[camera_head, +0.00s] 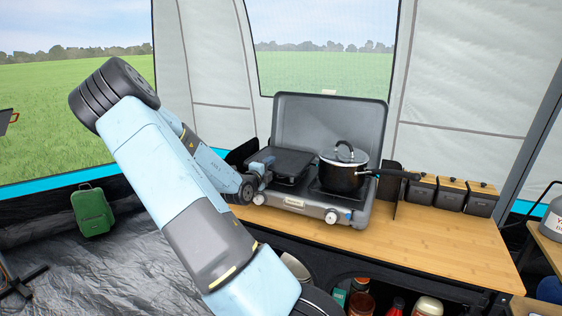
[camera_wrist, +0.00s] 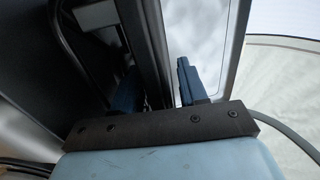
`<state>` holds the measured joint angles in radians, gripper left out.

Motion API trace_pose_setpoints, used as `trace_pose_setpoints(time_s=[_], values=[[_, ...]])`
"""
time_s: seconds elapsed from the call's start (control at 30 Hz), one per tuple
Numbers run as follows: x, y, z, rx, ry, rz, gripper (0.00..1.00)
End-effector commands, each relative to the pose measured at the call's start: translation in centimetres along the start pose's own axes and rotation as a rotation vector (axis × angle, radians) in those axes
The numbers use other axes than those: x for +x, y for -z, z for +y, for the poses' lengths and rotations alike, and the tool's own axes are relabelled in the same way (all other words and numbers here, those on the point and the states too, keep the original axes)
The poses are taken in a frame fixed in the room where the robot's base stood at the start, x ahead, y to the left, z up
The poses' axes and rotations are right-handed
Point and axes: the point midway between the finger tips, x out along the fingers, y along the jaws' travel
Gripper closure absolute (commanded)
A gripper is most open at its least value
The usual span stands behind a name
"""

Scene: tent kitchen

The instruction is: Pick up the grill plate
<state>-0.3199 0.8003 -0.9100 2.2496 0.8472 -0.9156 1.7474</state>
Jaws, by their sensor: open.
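The dark grill plate (camera_head: 290,162) lies flat on the left side of the grey camping stove (camera_head: 372,112). My gripper (camera_head: 266,160) is at the plate's left edge, low over the stove's left front corner. In the wrist view, my gripper (camera_wrist: 156,75) has its two blue fingers apart, with a dark narrow edge running between them. I cannot tell whether that edge belongs to the plate or the stove, or whether the fingers touch it. My gripper partly hides the plate's left end.
A black pot (camera_head: 343,172) with a lid stands on the right burner, close beside the plate. The stove's raised lid stands behind both. Dark canisters (camera_head: 451,194) line the right of the wooden counter (camera_head: 440,229). The counter's front right is clear.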

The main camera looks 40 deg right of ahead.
Motion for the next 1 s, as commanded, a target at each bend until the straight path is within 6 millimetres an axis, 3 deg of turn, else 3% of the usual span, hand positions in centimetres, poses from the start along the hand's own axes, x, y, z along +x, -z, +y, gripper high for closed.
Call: trace_pose_setpoints(time_s=[0.07,0.5,1.0], values=[[-0.02,0.0,0.01,0.0,0.0,0.0,0.57],[-0.06,0.02,0.1,0.0,-0.002,0.001,0.99],[-0.11,0.11,0.29,-0.003,-0.006,0.002,1.0]])
